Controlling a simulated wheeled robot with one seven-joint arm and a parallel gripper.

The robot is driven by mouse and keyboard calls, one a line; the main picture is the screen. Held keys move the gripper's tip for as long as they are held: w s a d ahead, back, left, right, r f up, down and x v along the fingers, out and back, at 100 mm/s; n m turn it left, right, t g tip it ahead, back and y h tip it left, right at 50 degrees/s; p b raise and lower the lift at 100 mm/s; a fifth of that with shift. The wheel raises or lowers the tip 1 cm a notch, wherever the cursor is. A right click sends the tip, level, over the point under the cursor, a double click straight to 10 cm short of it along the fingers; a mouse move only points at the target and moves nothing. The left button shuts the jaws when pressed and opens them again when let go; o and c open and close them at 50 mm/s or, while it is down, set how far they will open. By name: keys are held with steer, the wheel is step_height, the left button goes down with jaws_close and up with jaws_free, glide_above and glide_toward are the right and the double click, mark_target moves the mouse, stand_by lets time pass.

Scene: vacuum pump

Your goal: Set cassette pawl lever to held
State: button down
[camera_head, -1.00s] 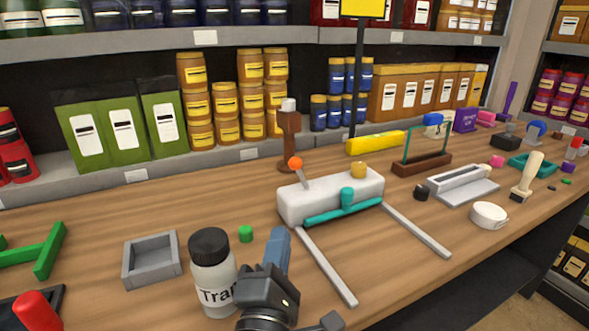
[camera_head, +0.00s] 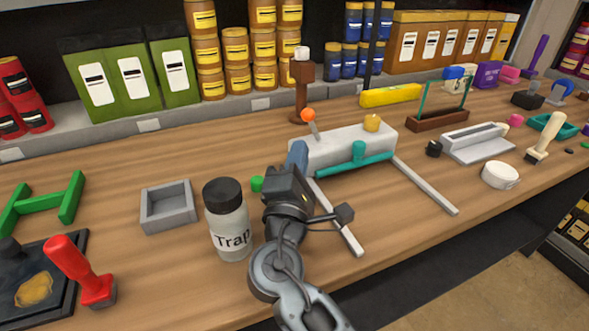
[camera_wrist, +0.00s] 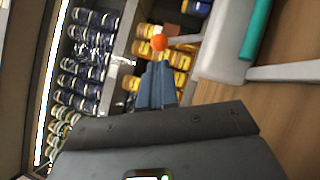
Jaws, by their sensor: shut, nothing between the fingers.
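The white block-shaped pump device (camera_head: 345,147) stands on the wooden bench, with a teal bar (camera_head: 352,165) along its front. A grey lever with an orange ball knob (camera_head: 309,115) rises from its left end, tilted with the knob to the left. The knob also shows in the wrist view (camera_wrist: 159,42), just beyond my fingertips. My gripper (camera_head: 298,147) has blue fingers, shut and empty, at the left front end of the device, below the knob in the picture. I cannot tell whether the fingers touch the device or lever.
A grey open box (camera_head: 168,205) is further left. Two grey rails (camera_head: 425,185) extend forward from the device. A brown post (camera_head: 301,90) stands behind it.

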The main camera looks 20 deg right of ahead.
mark_target(306, 120)
steer(key=shift+p+x, duration=0.6)
steer(key=shift+x, duration=2.55)
steer(key=shift+d, duration=0.1)
